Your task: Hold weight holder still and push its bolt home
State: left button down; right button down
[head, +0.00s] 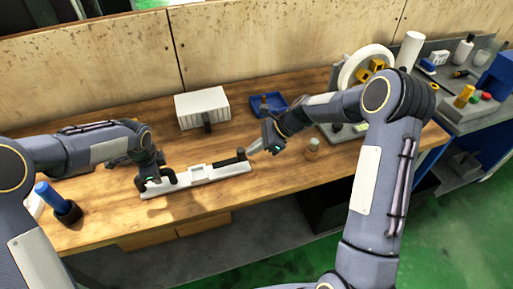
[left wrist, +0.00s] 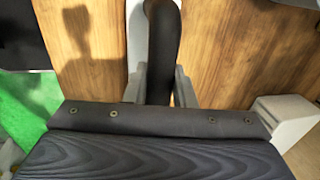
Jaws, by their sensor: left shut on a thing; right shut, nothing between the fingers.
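The weight holder (head: 208,177) is a long white bar lying on the wooden table, with dark parts at both ends. My left gripper (head: 155,180) is at its left end, shut on it. In the left wrist view a dark rounded part of the weight holder (left wrist: 162,45) lies between the two grey fingers, with a white strip beside it. A short dark piece, seemingly the bolt (head: 241,154), stands at the right end. My right gripper (head: 253,149) is shut and empty, its pale tip just right of that piece. I cannot tell whether they touch.
A white ribbed box (head: 202,105) and a blue tray (head: 267,104) stand behind. A small tan cylinder (head: 312,147) is to the right. A dark holder with a blue handle (head: 62,204) is at the left. The grinder (head: 366,72) stands at the back right.

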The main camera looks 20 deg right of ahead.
aim_at(238, 152)
jog(key=a, duration=0.5)
jog(key=shift+a, duration=0.15)
pick_arm(q)
jog(key=shift+d, duration=0.1)
pick_arm(e)
jog(key=shift+r, duration=0.1)
jog(key=d, duration=0.3)
jog(key=shift+s+d, duration=0.35)
jog(key=shift+s, duration=0.05)
jog(key=v, duration=1)
jog(key=shift+d, duration=0.35)
